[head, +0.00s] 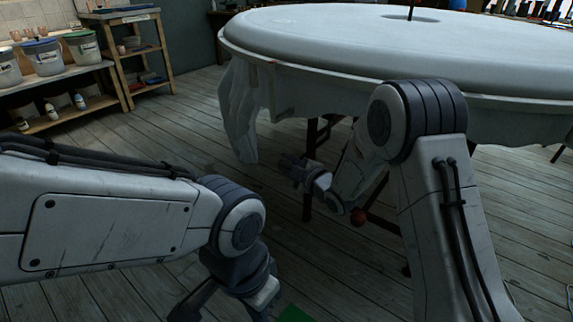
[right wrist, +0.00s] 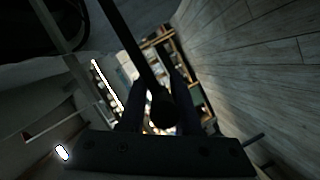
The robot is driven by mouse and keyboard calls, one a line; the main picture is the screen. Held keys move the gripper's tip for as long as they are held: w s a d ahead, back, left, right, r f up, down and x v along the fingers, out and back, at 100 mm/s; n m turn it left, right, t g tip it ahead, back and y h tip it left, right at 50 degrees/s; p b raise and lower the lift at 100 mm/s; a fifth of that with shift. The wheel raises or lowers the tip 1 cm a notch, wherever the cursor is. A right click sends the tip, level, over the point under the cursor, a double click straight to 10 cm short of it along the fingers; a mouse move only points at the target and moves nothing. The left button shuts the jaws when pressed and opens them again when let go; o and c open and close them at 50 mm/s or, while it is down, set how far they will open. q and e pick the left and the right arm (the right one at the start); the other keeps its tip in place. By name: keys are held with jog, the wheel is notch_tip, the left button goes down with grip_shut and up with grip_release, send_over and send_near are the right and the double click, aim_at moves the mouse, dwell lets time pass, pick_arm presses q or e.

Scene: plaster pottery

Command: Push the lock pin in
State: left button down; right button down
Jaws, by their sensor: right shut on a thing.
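My right gripper (head: 300,173) is under the rim of a large round white table, near its legs. In the right wrist view its two dark fingers (right wrist: 158,100) are closed on a dark rod with a rounded end, which appears to be the lock pin (right wrist: 160,108). The pin does not show clearly in the head view, and whether it sits in a hole cannot be seen. My left gripper (head: 225,305) is low at the bottom edge, its fingers spread apart and empty, the tips partly cut off.
The round white table (head: 330,40) fills the top, with cloth (head: 238,115) hanging at its left. Shelves with buckets (head: 45,57) stand at the left.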

jog(key=shift+s+f, duration=0.2)
jog(key=shift+f, duration=0.15)
notch_tip(320, 180, up, 5)
jog(key=p, duration=0.3)
jog(key=shift+w, duration=0.1)
jog(key=c, duration=0.7)
grip_release()
jog(key=shift+w+d, duration=0.1)
jog(key=p+v, duration=0.1)
jog(key=v, duration=0.9)
jog(key=shift+s+d+r+p, duration=0.1)
jog(key=shift+s+p, duration=0.15)
jog(key=shift+p, duration=0.05)
